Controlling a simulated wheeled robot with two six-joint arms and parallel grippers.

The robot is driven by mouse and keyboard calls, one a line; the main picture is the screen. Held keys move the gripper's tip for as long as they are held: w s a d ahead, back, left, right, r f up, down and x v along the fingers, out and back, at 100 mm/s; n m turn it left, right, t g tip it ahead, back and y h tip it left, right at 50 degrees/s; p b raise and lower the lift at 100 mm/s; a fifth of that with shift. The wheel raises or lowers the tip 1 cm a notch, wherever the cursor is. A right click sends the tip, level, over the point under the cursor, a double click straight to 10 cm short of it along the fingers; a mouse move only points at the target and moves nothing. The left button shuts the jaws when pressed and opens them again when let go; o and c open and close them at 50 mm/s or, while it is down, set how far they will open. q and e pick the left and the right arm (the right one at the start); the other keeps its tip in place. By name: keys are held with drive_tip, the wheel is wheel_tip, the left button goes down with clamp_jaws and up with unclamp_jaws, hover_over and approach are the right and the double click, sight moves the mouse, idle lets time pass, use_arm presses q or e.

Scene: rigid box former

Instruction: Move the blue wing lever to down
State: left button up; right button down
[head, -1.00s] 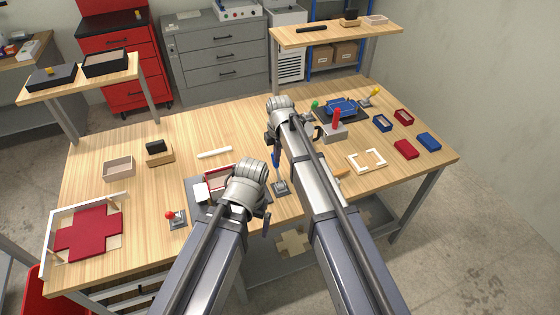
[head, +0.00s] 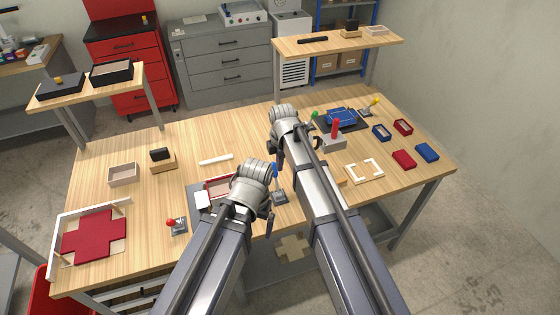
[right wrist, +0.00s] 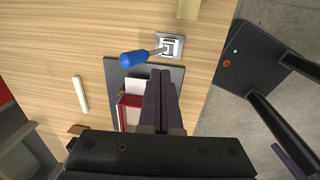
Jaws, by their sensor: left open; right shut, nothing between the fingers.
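The blue wing lever (head: 275,171) stands near the table's front edge, on a small grey base (head: 280,197). It also shows in the right wrist view (right wrist: 133,58), its blue handle leaning left from a slotted plate (right wrist: 170,46). My right gripper (right wrist: 160,74) is shut and empty, its tips close to the lever in that view with a gap between them. In the head view my right gripper (head: 274,152) is largely hidden by my arm. My left gripper (head: 267,215) is open and lower, left of the lever base; its fingers are mostly hidden.
A red-knobbed lever (head: 172,223) stands to the left at the front. A dark panel with a red and white tray (head: 219,186) lies beside the blue lever. The table's middle left is fairly clear.

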wheel_tip(320, 180, up, 8)
drive_tip(key=p, duration=0.6)
drive_tip(key=shift+w+a+f, duration=0.15)
drive_tip(key=shift+w+a, duration=0.2)
